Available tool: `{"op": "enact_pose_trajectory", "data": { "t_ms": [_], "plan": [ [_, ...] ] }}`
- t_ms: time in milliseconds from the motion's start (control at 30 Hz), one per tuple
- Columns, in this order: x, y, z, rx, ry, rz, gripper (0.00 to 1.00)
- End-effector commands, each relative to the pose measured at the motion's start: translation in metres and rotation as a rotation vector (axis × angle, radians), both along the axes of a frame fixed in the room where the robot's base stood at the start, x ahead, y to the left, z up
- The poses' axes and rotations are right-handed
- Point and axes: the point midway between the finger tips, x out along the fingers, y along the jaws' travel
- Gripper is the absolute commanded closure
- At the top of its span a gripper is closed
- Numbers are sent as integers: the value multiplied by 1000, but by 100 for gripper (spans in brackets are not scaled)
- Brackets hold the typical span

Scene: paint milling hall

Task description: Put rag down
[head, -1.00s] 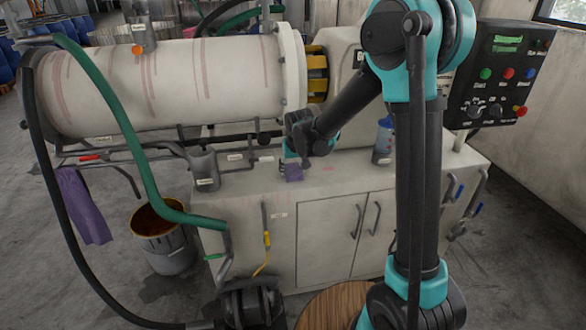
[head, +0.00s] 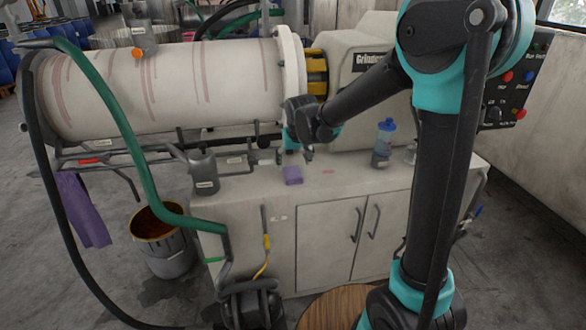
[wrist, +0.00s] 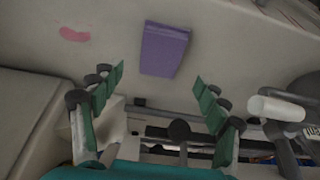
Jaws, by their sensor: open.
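A small folded purple rag (head: 292,176) lies flat on the top of the pale cabinet (head: 240,187), near its front edge. My gripper (head: 308,156) is just above and behind the rag, apart from it. In the wrist view the rag (wrist: 163,49) lies beyond the fingertips, and the two fingers of my gripper (wrist: 158,83) are spread wide with nothing between them.
A grey can (head: 204,172) stands left of the rag, and a blue-capped bottle (head: 383,145) stands to the right. The large milling cylinder (head: 170,85) is behind.

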Motion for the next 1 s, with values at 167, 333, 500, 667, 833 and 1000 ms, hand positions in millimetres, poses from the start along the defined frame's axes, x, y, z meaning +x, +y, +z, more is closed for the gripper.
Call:
{"op": "enact_pose_trajectory", "data": {
  "t_ms": [167, 333, 500, 667, 833, 1000],
  "plan": [
    [-12, -3, 28, 0, 0, 0, 25],
    [-18, -5, 46, 0, 0, 0, 25],
    [-21, -6, 52, 0, 0, -1, 25],
    [-26, -20, 49, 0, 1, -13, 25],
    [-64, -96, 28, -2, 7, -80, 25],
    [-138, -184, -11, -2, 15, -175, 25]
  ]
}}
